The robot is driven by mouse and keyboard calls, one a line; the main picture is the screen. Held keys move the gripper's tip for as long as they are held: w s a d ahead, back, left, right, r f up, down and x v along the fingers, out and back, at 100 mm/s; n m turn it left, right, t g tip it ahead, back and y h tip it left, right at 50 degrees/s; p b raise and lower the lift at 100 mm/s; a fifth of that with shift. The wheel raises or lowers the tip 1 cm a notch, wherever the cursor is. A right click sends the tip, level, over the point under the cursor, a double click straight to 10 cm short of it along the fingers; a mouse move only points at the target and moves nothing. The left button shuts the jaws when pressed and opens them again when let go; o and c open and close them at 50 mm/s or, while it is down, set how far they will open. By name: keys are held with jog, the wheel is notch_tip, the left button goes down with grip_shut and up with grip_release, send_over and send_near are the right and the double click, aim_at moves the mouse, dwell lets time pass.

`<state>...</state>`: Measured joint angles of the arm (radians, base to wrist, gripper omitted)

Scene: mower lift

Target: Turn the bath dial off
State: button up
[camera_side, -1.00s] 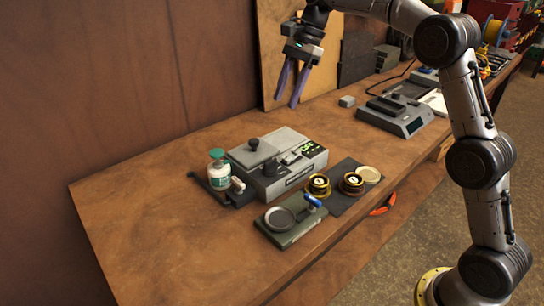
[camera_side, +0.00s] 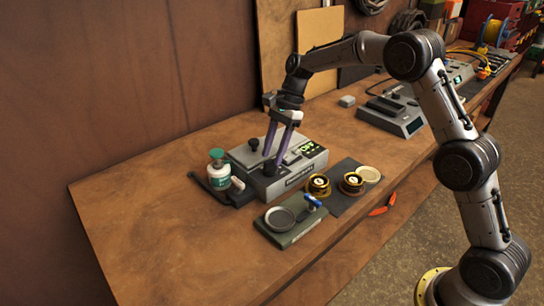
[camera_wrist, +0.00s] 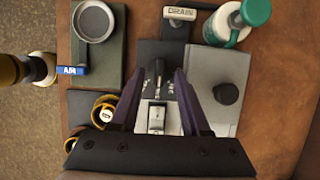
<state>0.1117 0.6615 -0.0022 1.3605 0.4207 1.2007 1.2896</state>
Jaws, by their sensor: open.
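The grey bath unit (camera_side: 300,168) stands on the bench, with a black round knob (camera_side: 254,144) on its lid and a green-lit display (camera_side: 307,148). In the wrist view, the black dial (camera_wrist: 158,72) with its upright pointer sits on the unit's dark front panel, with small marks below it. My gripper (camera_side: 273,160) is open, pointing down over the unit's front. In the wrist view its two purple fingers (camera_wrist: 160,74) lie on either side of the dial, apart from each other. I cannot tell whether they touch it.
A DRAIN handle (camera_wrist: 180,13) and a green-capped white bottle (camera_side: 218,170) stand beside the unit. A green plate with a round pan (camera_side: 281,218) and blue lever (camera_side: 312,200) lies in front. Brass pots (camera_side: 318,185) are on the right. The bench's left is clear.

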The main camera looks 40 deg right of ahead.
jog(key=shift+x, duration=0.85)
grip_shut()
